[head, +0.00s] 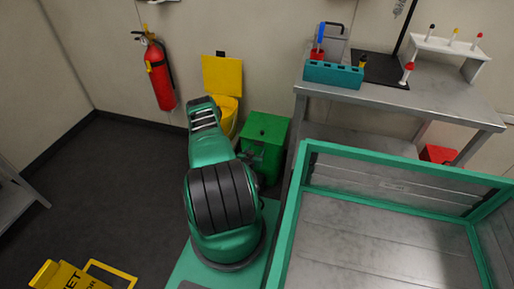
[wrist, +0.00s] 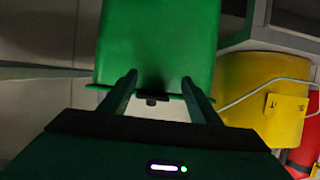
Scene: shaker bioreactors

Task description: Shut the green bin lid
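The green bin (head: 260,160) stands on the floor beside the metal bench. Its green lid (head: 268,126) lies roughly flat over the top, with a small dark knob. I cannot tell whether it is fully seated. In the wrist view the green bin (wrist: 160,40) fills the upper middle, with a lid edge and dark knob (wrist: 150,99) below it. My gripper (wrist: 160,79) is open, its two fingers apart in front of the green surface with nothing held between them. I cannot tell whether they touch it. In the head view my arm hides the gripper.
A yellow bin (head: 228,112) with its lid raised stands left of the green one; it also shows in the wrist view (wrist: 262,98). A fire extinguisher (head: 160,75) hangs on the wall. The bench (head: 440,105) is close on the right.

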